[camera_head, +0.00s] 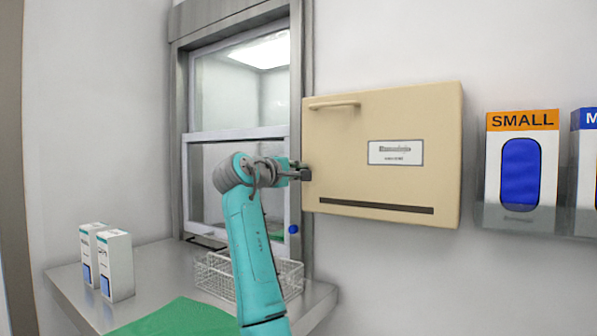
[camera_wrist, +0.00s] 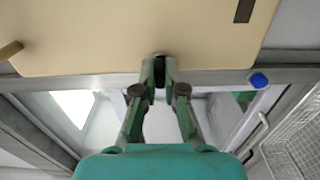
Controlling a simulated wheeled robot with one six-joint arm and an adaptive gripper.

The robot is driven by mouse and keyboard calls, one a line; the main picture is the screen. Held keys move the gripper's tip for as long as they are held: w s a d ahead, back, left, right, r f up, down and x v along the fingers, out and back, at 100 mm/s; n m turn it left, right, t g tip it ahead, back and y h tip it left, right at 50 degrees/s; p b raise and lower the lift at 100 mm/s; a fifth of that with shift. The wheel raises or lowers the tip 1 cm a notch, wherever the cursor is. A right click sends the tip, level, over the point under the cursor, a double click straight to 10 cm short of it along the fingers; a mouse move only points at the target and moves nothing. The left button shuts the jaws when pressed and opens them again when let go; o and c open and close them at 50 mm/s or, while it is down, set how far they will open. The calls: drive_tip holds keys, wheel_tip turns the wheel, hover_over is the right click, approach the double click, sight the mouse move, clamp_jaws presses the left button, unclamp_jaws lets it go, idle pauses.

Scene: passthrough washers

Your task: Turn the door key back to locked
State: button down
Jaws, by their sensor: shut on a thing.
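My gripper (camera_head: 304,173) is at the left edge of a beige wall cabinet (camera_head: 425,120), about halfway up. In the wrist view its two fingers (camera_wrist: 160,70) are close together against the edge of the cabinet (camera_wrist: 110,30). They are shut on a small dark piece, which I take to be the door key. The key is mostly hidden by the fingers, so its angle cannot be told. The cabinet has a handle (camera_head: 335,105) at its upper left, a white label (camera_head: 396,153) and a dark slot (camera_head: 375,206) low on its front.
A framed pass-through window (camera_head: 236,135) is behind my arm, with a blue knob (camera_head: 293,229) on its frame. Below are a steel shelf (camera_head: 165,268), a wire basket (camera_head: 215,277), two white cartons (camera_head: 117,265) and a green mat (camera_head: 170,320). Glove boxes (camera_head: 521,122) hang at right.

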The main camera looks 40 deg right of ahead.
drive_tip(key=shift+m, duration=8.9)
drive_tip(key=c, duration=1.3)
unclamp_jaws()
drive_tip(key=shift+d, duration=0.1)
drive_tip(key=shift+o, duration=0.2)
